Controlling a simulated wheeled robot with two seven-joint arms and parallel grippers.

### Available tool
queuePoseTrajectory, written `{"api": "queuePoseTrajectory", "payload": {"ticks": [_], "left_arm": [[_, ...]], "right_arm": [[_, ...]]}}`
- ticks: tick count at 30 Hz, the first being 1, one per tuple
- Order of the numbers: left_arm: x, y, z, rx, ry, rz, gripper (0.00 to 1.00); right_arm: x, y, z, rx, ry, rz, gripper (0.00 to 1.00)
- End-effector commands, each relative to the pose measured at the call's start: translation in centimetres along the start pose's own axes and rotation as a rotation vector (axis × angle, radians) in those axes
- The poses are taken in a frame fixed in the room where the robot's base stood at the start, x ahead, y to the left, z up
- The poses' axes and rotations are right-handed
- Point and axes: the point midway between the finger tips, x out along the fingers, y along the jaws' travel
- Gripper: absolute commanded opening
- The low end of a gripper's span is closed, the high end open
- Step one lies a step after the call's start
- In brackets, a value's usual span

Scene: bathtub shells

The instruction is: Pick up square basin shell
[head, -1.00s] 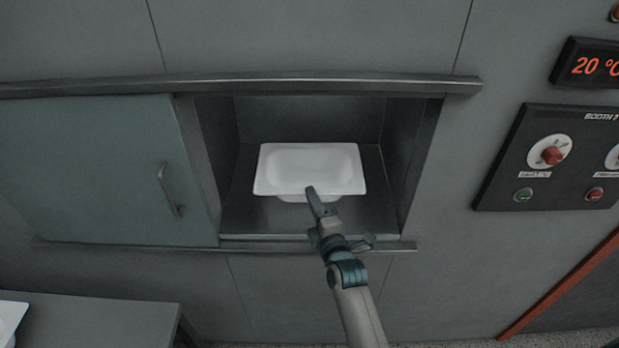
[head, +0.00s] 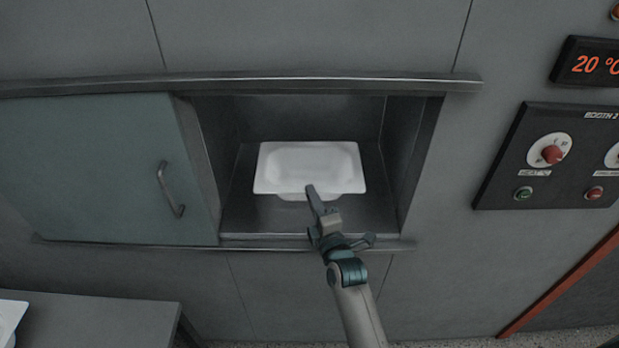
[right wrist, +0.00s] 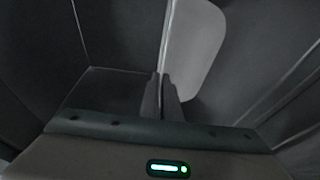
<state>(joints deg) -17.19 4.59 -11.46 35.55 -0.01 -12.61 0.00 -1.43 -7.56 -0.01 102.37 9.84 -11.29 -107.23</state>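The white square basin shell (head: 290,165) sits in the open wall recess, its hollow side facing up toward me. My right gripper (head: 312,191) reaches in from below and meets the middle of its front rim. In the right wrist view the two fingers (right wrist: 161,92) are close together with the thin rim edge running between them, and the pale shell (right wrist: 193,50) lies beside them. The gripper looks shut on the rim. In the head view it hides a small part of the front edge. My left gripper is not in view.
The recess has a dark floor (head: 250,220) and side walls close around the shell. A sliding door (head: 100,170) with a handle stands open at the left. A control panel (head: 555,160) is on the right wall. A grey table (head: 100,318) with another white shell (head: 8,318) is at lower left.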

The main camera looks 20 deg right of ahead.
Motion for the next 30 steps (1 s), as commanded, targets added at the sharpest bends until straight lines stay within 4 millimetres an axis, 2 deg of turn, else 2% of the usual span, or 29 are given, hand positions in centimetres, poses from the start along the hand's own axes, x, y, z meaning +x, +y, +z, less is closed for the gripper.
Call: {"api": "queuePoseTrajectory", "payload": {"ticks": [7,11,17,24,30], "left_arm": [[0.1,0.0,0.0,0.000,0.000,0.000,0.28],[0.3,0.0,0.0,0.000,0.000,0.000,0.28],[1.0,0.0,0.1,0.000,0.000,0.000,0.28],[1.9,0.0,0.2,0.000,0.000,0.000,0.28],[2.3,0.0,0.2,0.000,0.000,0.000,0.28]], "right_arm": [[0.0,0.3,0.0,0.000,0.000,0.004,0.00],[0.1,1.2,0.0,0.000,0.000,0.006,0.00],[0.1,3.7,0.0,0.000,0.000,0.009,0.00],[0.0,7.6,0.0,-0.001,-0.001,0.010,0.00],[0.1,9.7,0.0,-0.001,0.000,0.007,0.00]]}}
